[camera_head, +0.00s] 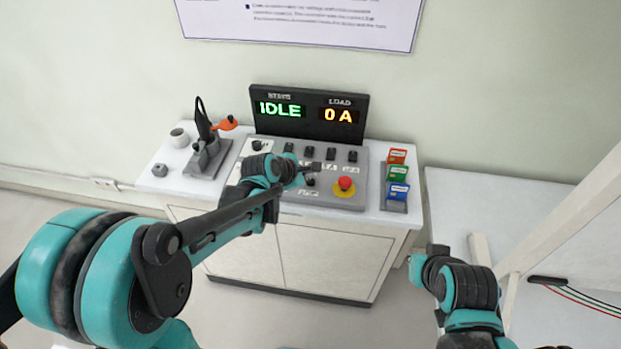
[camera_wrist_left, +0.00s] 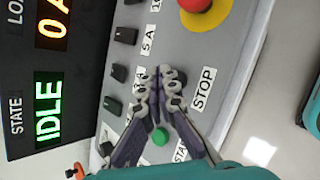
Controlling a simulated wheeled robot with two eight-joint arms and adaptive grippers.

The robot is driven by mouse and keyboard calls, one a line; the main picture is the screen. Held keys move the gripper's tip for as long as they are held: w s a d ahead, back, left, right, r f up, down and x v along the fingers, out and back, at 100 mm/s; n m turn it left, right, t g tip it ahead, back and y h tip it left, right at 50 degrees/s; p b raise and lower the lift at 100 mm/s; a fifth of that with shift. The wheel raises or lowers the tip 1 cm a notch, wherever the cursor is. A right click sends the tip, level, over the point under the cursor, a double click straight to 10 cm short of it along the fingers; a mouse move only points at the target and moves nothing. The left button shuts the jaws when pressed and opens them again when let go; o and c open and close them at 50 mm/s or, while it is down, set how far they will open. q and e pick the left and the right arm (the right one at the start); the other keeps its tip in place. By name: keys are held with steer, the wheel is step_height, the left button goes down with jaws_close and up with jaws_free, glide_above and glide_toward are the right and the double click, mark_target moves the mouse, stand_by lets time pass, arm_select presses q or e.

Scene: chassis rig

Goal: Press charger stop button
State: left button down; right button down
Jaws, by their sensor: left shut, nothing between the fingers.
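The grey control panel (camera_head: 328,187) sits on the white cabinet. A dark round button by the STOP label (camera_wrist_left: 203,88) is partly covered by my fingers in the left wrist view. My left gripper (camera_wrist_left: 163,72) is shut and empty, its fingertips over the panel close to that button; I cannot tell if they touch it. The left gripper also shows over the panel in the head view (camera_head: 314,166). A green button (camera_wrist_left: 160,136) shows between the fingers, near a partly hidden label. My right gripper is out of view.
A red mushroom button (camera_head: 345,184) on a yellow ring is right of the fingers. Several dark switches line the panel's back. The display (camera_head: 308,113) reads IDLE and 0 A. A lever unit (camera_head: 207,157) stands left, a coloured card rack (camera_head: 395,190) right.

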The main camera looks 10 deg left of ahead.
mark_target(309, 183)
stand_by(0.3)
arm_select(q)
step_height(309, 183, up, 5)
steer(key=p, duration=0.4)
steer(key=shift+r, duration=0.15)
stand_by(0.6)
steer(key=s+a+r+m+y, duration=0.1)
steer(key=s+a+m, duration=0.3)
steer(key=s+m, duration=0.7)
steer(key=s+a+r+m+g+y, duration=0.1)
steer(key=s+a+m+y, duration=0.2)
steer(key=s+m, duration=0.7)
steer(key=s+a, duration=0.2)
steer(key=s, duration=0.1)
steer(key=shift+s+r+m, duration=0.15)
steer(key=shift+s+m, duration=0.2)
steer(key=shift+m, duration=0.05)
